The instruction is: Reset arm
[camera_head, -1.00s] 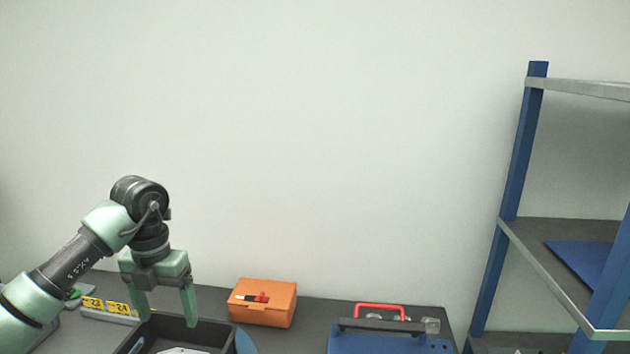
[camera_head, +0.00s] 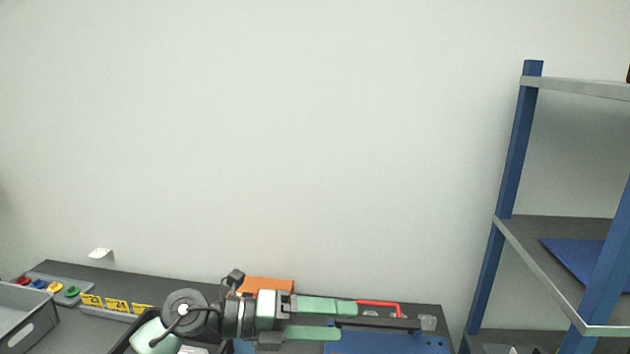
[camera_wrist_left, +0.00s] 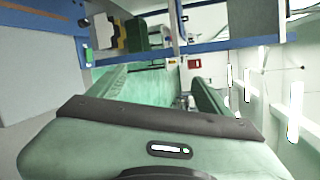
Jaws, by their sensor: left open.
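My left gripper (camera_head: 348,320) is at the lower middle of the head view. It lies sideways with its two green fingers pointing right, apart and with nothing between them. It shows in front of the orange box (camera_head: 268,284) and the blue case (camera_head: 385,343), hiding parts of both. In the left wrist view its fingers reach forward from the green gripper body, with a gap between them. My right gripper is not in view.
A dark bench (camera_head: 130,277) runs along the wall. A grey bin (camera_head: 25,318), a panel with coloured buttons (camera_head: 50,287) and yellow number tags (camera_head: 117,304) are on the left. A blue-post shelf rack (camera_head: 510,170) stands right. The wall space above is clear.

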